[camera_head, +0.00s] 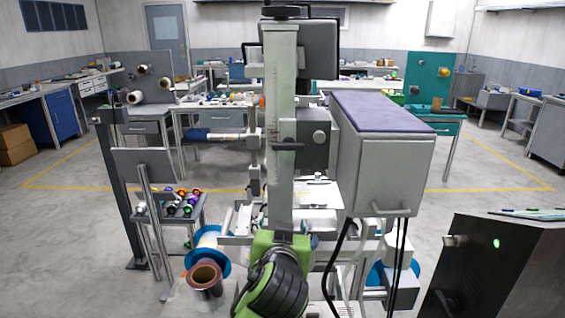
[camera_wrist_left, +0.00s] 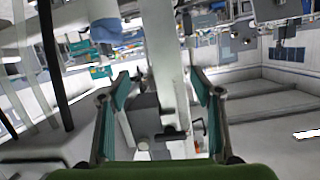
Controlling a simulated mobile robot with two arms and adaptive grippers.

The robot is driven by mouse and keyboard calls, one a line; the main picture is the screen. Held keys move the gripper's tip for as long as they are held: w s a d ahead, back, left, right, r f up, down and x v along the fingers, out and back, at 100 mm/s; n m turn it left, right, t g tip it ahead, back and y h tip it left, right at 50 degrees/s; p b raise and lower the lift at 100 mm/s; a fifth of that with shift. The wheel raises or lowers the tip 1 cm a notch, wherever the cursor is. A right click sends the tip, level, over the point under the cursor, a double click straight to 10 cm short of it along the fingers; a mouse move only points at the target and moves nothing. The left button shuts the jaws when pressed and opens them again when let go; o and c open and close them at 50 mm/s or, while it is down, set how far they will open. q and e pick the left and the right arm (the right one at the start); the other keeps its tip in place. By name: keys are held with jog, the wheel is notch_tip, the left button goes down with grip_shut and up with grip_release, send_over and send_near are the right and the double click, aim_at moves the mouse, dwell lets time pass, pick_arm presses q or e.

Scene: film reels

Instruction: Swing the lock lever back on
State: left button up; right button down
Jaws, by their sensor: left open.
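A tall pale column with a scale (camera_head: 281,100) stands in the middle of the head view. A short dark lever (camera_head: 287,147) sticks out sideways across it, beside a grey block with a round knob (camera_head: 319,137). My left gripper (camera_head: 268,245) is low in front of the column, seen from behind, with its fingertips hidden there. In the left wrist view its two teal-padded fingers (camera_wrist_left: 160,105) are wide apart with nothing held. Between them, farther off, a dark lever-like part (camera_wrist_left: 170,134) crosses a pale post. I cannot tell whether it touches anything. My right gripper is not seen.
A grey box with a purple top (camera_head: 385,150) stands right of the column, with black cables below it. A brown roll (camera_head: 204,279) and a blue-flanged reel (camera_head: 222,264) are at lower left. A dark cabinet (camera_head: 490,270) stands at lower right. Open floor lies beyond.

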aim_at(288, 147)
pick_arm(q)
jog(key=s+d+r+n+t+b, duration=0.1)
jog(key=s+r+t, duration=0.15)
jog(key=r, duration=0.45)
jog(key=s+d+r+n+t, duration=0.1)
jog(key=s+r, duration=0.3)
jog(key=r, duration=0.4)
jog(key=w+p, duration=0.1)
jog(key=w, duration=0.3)
jog(key=w+p, duration=0.1)
jog(key=w, duration=0.8)
jog(key=shift+a+p, duration=0.4)
jog(key=shift+w, duration=0.65)
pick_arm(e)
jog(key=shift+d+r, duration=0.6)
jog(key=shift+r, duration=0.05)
pick_arm(q)
jog(key=c, duration=0.8)
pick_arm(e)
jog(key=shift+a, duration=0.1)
